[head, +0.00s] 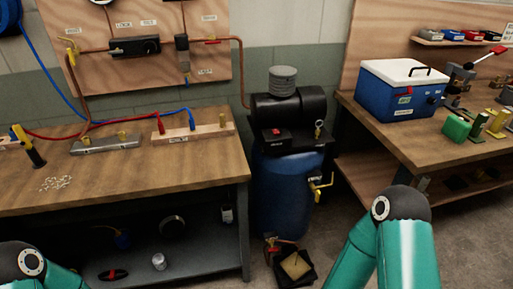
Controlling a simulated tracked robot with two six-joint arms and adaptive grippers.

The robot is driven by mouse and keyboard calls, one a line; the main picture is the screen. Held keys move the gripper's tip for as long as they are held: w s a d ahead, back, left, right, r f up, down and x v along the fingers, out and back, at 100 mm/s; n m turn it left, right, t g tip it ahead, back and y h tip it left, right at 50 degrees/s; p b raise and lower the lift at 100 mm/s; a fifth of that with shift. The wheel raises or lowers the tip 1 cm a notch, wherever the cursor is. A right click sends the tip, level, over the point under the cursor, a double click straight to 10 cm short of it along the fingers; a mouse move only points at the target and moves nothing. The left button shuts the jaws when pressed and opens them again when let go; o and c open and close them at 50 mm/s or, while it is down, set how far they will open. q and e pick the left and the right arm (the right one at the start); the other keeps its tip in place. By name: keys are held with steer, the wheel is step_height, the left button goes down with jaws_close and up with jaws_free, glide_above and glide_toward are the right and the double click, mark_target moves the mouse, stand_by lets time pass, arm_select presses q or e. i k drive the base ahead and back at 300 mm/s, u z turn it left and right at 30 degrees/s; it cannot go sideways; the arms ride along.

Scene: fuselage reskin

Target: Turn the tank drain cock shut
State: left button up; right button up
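The blue tank (283,205) stands upright on the floor between the two benches, with a black motor unit (290,107) on top. Low at its front is a small brass fitting with red on it (272,245), apparently the drain cock; its handle position is too small to tell. A yellow-handled valve (320,185) sticks out of the tank's right side. Neither of my grippers shows; only teal arm parts of mine are at the lower left and lower right.
A black tray with a tan pad (295,267) lies on the floor by the tank's foot. The left bench (130,180) and its lower shelf (190,250) flank the tank. The right bench (375,130) carries a blue cooler box (402,95). Some bare floor shows right of the tank.

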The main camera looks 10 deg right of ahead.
mark_target(274, 248)
steer(key=z, duration=0.25)
steer(key=k, duration=1.5)
steer(key=u, duration=0.3)
steer(key=i, duration=1)
steer(key=z, duration=0.05)
